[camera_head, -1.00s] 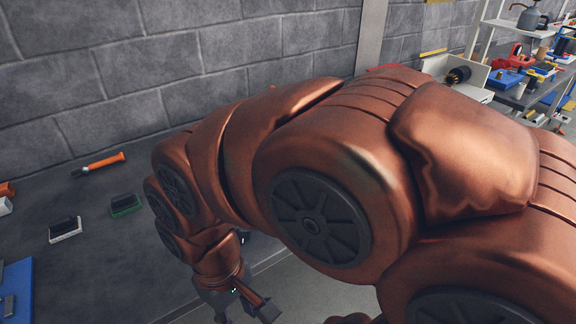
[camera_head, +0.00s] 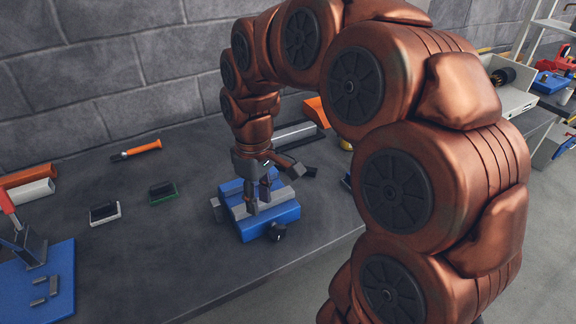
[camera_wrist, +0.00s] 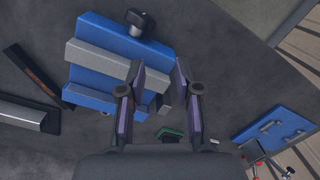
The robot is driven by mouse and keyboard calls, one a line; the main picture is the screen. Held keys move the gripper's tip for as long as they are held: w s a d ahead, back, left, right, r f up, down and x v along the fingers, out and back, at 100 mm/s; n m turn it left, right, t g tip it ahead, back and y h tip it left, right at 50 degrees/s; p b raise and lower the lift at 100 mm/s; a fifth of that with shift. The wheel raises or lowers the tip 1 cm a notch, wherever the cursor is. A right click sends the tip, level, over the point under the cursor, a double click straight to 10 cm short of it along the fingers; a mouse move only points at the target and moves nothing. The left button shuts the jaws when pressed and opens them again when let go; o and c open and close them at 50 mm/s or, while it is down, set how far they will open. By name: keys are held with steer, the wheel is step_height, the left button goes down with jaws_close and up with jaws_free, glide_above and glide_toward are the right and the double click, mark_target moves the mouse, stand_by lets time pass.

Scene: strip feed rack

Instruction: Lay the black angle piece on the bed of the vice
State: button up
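The vice, a blue body with grey jaws and a black knob at its front, stands on the dark bench (camera_head: 285,212); it fills the upper left of the wrist view (camera_wrist: 105,72). My gripper (camera_head: 258,204) points down over the vice; in the wrist view its two fingers (camera_wrist: 160,72) are apart with nothing held between them. A long dark strip (camera_wrist: 30,72) lies beside the vice in the wrist view; it may be the black angle piece, but I cannot tell for sure.
A light grey angle bar (camera_wrist: 22,116) lies near the vice. Small black pieces on a green base (camera_head: 163,192) and a white base (camera_head: 104,213) lie to the left, with an orange-handled tool (camera_head: 136,150) behind. A blue plate (camera_head: 62,255) is at far left. Bare bench lies between.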

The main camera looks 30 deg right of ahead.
steer(key=shift+n+t, duration=0.3)
steer(key=shift+n, duration=0.5)
steer(key=w+d, duration=0.2)
steer(key=w, duration=0.1)
steer(key=w+d, duration=0.2)
steer(key=w, duration=0.2)
steer(key=w+d+p, duration=0.1)
steer(key=w+d, duration=0.2)
steer(key=shift+w+f, duration=0.15)
steer(key=shift+f, duration=0.05)
steer(key=shift+n, duration=0.7)
steer(key=w+d+f, duration=0.1)
steer(key=w+d, duration=0.1)
steer(key=d, duration=0.2)
steer(key=w+d+f+p, duration=0.1)
steer(key=w+d+f, duration=0.1)
steer(key=w+d, duration=0.1)
steer(key=w+d+f, duration=0.1)
steer(key=w+d, duration=0.1)
steer(key=d, duration=0.3)
steer(key=shift+w+f+p, duration=0.2)
steer(key=shift+f+p, duration=0.1)
steer(key=shift+p, duration=0.1)
steer(key=shift+s+a+f+p, duration=0.15)
steer(key=shift+f+p, duration=0.45)
steer(key=shift+f, duration=1.1)
steer(key=shift+s+a+f+p, duration=0.1)
steer(key=shift+f+p, duration=0.5)
steer(key=shift+f, duration=1.05)
jaws_close()
